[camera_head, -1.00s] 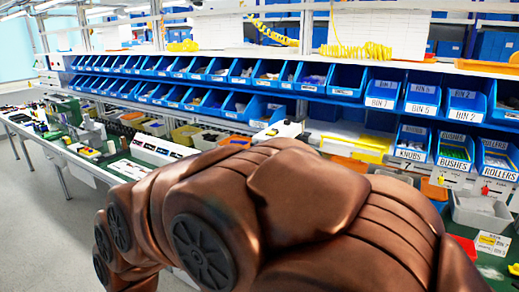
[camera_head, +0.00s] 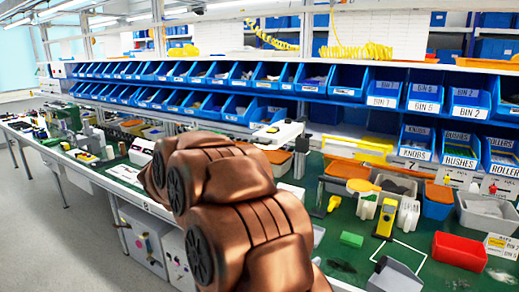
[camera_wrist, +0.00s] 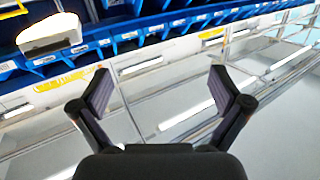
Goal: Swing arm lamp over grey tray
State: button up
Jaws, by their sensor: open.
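A white lamp head (camera_head: 278,133) with a dark edge hangs in front of the blue bins, just beyond my arm in the head view. It also shows at the upper left of the wrist view (camera_wrist: 50,35), to the left of my gripper and apart from it. My gripper (camera_wrist: 160,92) is open and empty, its two dark fingers wide apart. My arm hides the gripper in the head view. A grey tray-like box (camera_head: 395,276) sits at the bottom right on the green mat. A grey bin (camera_head: 486,213) stands farther right. I cannot tell which is the named tray.
A red tray (camera_head: 460,250), a yellow tool (camera_head: 386,218), a green block (camera_head: 351,239) and an orange-lidded box (camera_head: 438,200) stand on the bench. Rows of blue bins (camera_head: 400,95) rise behind. The aisle floor (camera_head: 50,225) at left is clear.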

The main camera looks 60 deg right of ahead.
aim_at(259, 143)
jog(key=s+d+f+m+g+h+b, duration=0.1)
jog(key=s+d+f+m+g+h, duration=0.15)
jog(key=s+d+m+g, duration=0.5)
jog(key=shift+s+d+r+n+g+h+p, duration=0.2)
jog(key=shift+s+d+n, duration=0.3)
jog(key=shift+d, duration=1.15)
jog(key=shift+s+d+n+g+h+p, duration=0.1)
jog(key=shift+s+d+n+p, duration=0.35)
jog(key=shift+d, duration=1.2)
jog(key=shift+s+d+r+n+g+h+p, duration=0.15)
jog(key=shift+s+d+n, duration=0.35)
jog(key=shift+d, duration=1.15)
jog(key=shift+c, duration=0.2)
jog(key=c, duration=1.5)
jog(key=shift+s+t, duration=0.1)
jog(key=shift+t, duration=0.2)
